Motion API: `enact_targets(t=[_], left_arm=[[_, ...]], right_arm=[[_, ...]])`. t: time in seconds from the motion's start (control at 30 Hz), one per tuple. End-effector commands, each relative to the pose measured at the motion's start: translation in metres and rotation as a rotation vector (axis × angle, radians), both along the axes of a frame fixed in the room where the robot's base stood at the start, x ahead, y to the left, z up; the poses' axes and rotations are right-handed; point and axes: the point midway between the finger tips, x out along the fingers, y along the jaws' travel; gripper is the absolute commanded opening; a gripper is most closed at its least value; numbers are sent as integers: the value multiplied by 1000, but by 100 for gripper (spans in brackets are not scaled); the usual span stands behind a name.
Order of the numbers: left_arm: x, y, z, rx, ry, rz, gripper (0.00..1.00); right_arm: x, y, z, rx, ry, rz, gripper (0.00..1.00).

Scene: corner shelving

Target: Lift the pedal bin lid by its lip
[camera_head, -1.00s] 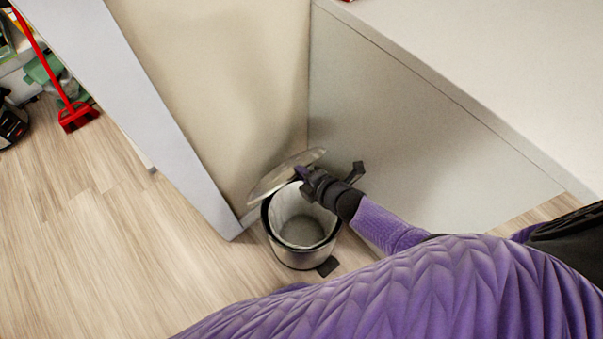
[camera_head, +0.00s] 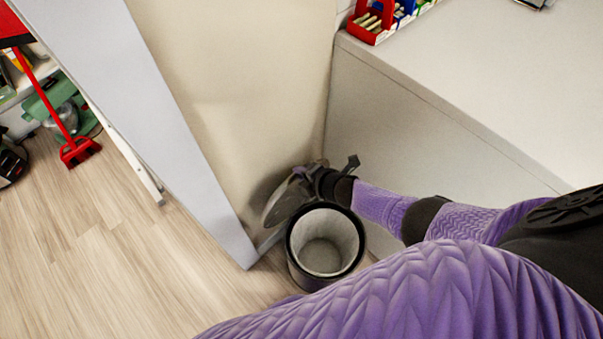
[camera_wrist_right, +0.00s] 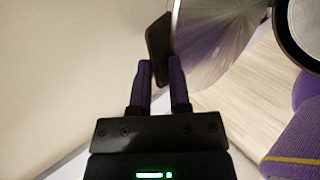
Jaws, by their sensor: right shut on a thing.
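The pedal bin (camera_head: 300,272) stands on the floor in the corner, its mouth open and its pale inside showing. Its round metal lid (camera_head: 280,205) is raised steeply behind the bin's left rim, near the beige panel. My right gripper (camera_head: 312,178) is at the lid's upper edge, shut on the lid. In the right wrist view the two fingers (camera_wrist_right: 162,75) close on the dark lip (camera_wrist_right: 158,38) at the edge of the shiny lid (camera_wrist_right: 212,40). The bin's dark rim (camera_wrist_right: 283,35) shows at the right there. My left gripper is not in view.
A beige panel (camera_head: 235,80) and a white upright edge (camera_head: 160,110) stand close to the left of the bin. A grey cabinet (camera_head: 400,130) is to the right, with a red box (camera_head: 372,28) on top.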

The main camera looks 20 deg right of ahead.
Motion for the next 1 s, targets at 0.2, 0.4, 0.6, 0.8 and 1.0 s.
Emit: enact_targets(t=[0.2,0.4,0.6,0.8,1.0], left_arm=[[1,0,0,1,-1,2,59],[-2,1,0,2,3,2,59],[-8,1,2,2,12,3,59],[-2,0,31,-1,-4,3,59],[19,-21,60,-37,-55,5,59]], right_arm=[[0,0,-1,-1,1,1,0],[0,0,0,-1,1,1,43],[-1,0,1,0,0,0,43],[-22,-8,27,0,-1,0,43],[-58,-21,54,-1,0,1,43]])
